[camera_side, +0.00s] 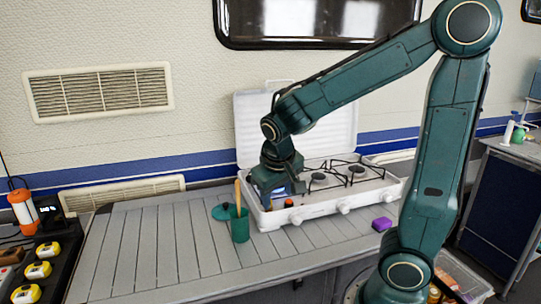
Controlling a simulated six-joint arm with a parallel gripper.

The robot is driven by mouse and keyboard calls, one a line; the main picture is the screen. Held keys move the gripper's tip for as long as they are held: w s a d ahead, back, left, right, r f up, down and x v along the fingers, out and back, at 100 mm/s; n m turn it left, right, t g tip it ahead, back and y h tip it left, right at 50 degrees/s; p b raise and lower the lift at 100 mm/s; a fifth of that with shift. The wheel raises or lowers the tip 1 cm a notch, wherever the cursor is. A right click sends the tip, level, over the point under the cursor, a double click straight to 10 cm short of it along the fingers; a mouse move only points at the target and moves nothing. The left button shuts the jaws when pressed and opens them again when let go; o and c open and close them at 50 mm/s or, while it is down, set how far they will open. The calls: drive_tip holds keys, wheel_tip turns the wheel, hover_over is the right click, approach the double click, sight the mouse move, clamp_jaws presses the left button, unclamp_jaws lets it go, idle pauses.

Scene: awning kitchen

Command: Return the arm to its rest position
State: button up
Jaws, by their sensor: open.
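My gripper (278,198) points down over the left end of the white camping stove (322,208). It is open, with its two fingers apart above or around the stove's left part. Something small and bluish shows between the fingers, too small to make out. My green arm reaches in from the right, bent at a high elbow. Whether the fingertips touch the stove cannot be told.
A green cup (240,230) with a wooden utensil stands left of the stove, beside a green lid (224,212). An orange lantern (23,211) stands far left. The slatted table's left half (140,250) is clear.

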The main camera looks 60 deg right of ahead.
drive_tip(key=s+a+r+n+t+y, duration=0.3)
drive_tip(key=s+a+r+n+y, duration=0.1)
drive_tip(key=s+a+r, duration=0.3)
drive_tip(key=shift+s+a+r+n+t, duration=0.15)
drive_tip(key=shift+s+a+n+t, duration=0.35)
drive_tip(key=shift+s+a, duration=0.95)
